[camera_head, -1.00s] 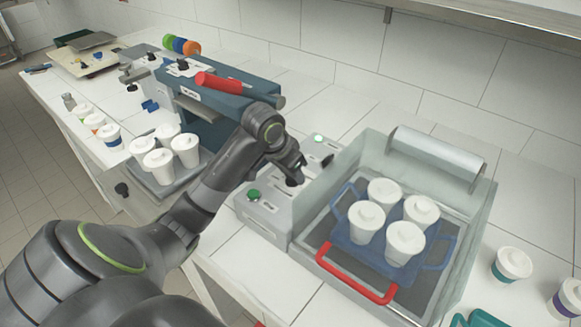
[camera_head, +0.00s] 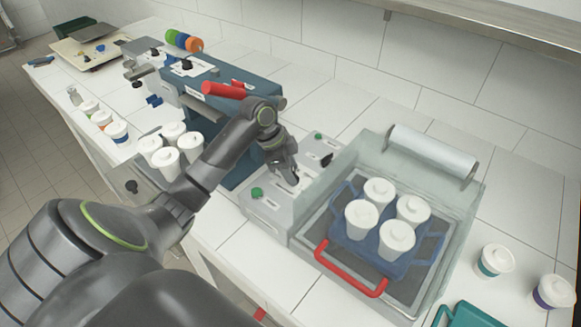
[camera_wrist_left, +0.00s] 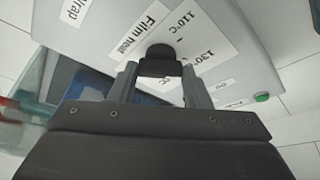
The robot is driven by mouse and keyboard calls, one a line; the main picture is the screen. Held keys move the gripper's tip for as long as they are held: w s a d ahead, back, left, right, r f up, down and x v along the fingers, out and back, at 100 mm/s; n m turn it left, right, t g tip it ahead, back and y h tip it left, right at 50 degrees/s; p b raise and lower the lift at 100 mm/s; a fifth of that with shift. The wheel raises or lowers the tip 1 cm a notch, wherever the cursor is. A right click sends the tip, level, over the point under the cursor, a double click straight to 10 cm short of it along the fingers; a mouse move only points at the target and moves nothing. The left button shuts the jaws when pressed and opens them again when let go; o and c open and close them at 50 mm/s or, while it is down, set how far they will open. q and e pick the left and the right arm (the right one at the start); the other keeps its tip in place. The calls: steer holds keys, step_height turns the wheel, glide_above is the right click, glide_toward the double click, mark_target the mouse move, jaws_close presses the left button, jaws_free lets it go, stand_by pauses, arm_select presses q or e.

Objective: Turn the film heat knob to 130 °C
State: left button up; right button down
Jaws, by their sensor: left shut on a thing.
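The film heat knob (camera_wrist_left: 160,54) is black and sits on the grey control panel (camera_wrist_left: 225,75) of the wrapping station. In the left wrist view it lies between the fingertips of my left gripper (camera_wrist_left: 160,70), which is shut on it. The "Film heat" label (camera_wrist_left: 137,30), a "110 °C" label (camera_wrist_left: 180,20) and a "130 °C" label (camera_wrist_left: 207,57) surround the knob. Another "°C" label is partly hidden behind the gripper. I cannot tell where the knob points. In the head view my left gripper (camera_head: 288,180) is down at the panel and hides the knob.
A green button (camera_head: 257,193) is on the panel's near side. To the right is a clear-walled wrapper with a red handle (camera_head: 350,273) and lidded white cups (camera_head: 362,217) in a blue rack. The blue filling machine (camera_head: 235,92) stands behind my arm.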

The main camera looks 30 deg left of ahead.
arm_select(q)
steer(key=shift+m, duration=0.5)
steer(key=o, duration=1)
steer(key=shift+g, duration=0.3)
step_height(320, 180, up, 10)
steer(key=shift+r+b, duration=0.1)
steer(key=shift+b, duration=0.9)
